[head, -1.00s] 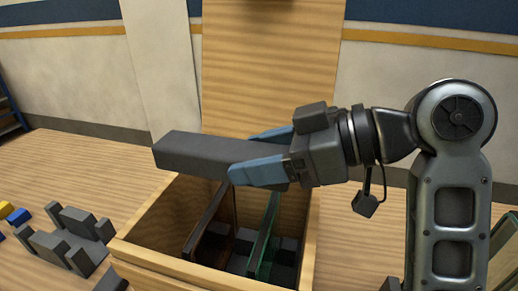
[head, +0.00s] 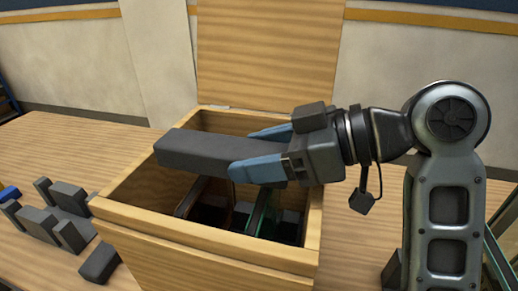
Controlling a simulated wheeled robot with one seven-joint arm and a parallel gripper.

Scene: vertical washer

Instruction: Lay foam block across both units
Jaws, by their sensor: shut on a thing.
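My gripper (head: 258,152) has its two blue fingers shut on a long dark grey foam block (head: 195,151). The block lies roughly level, its free end pointing left, above the open wooden box (head: 190,250). Two upright units stand inside the box: a brownish-framed panel (head: 195,197) on the left and a greenish glass-like panel (head: 260,212) on the right. Their far parts are hidden behind the block and gripper. The block appears to be above the panels; I cannot tell the exact gap.
The box's wooden lid (head: 265,55) stands open at the back. Dark slotted blocks (head: 60,212) and a loose dark block (head: 99,263) lie on the wooden table (head: 95,150) left of the box. Dark padding shows inside the box around the panels.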

